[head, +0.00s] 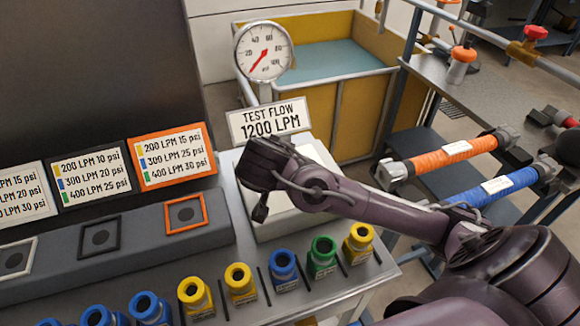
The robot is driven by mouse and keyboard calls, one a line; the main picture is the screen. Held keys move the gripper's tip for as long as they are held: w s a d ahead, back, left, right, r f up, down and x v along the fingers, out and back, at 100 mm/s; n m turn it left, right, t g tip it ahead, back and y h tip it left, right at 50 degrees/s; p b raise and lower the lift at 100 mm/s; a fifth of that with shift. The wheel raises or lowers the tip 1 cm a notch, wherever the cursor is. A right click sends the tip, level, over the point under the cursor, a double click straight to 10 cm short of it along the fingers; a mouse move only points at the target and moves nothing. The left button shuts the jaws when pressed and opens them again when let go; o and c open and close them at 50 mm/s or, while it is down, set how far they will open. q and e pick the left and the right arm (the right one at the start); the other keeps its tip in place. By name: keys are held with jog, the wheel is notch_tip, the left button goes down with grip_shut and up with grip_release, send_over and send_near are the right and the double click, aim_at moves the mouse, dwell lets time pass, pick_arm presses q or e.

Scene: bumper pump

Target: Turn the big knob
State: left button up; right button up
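No big knob can be made out in the head view; my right arm covers part of the white box (267,225) on the bench, so a knob there may be hidden. My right gripper (260,210) points down over the left side of this box, beside the grey panel. Its fingers are dark and seen edge-on, so their opening and any contact are unclear. A round gauge (264,52) with a red needle stands on a post behind the box. A sign (269,121) reading "TEST FLOW 1200 LPM" is below the gauge. My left gripper is out of view.
Several yellow, blue and green nozzles (282,268) line the bench front. Flow cards (172,156) stand behind a grey ledge with framed sockets (185,214). Orange (450,155) and blue (497,190) hoses lie at right. A yellow tank (360,95) stands behind.

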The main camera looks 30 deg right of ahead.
jog(key=shift+r, duration=0.1)
dwell(0.3)
jog(key=o, duration=1)
jog(key=shift+w, duration=0.1)
jog(key=shift+c, duration=0.2)
jog(key=p+v, duration=0.6)
jog(key=p, duration=0.2)
jog(key=shift+r, duration=0.35)
jog(key=shift+s+a+r+p, duration=0.2)
jog(key=shift+s+a+p, duration=0.25)
jog(key=shift+p, duration=0.55)
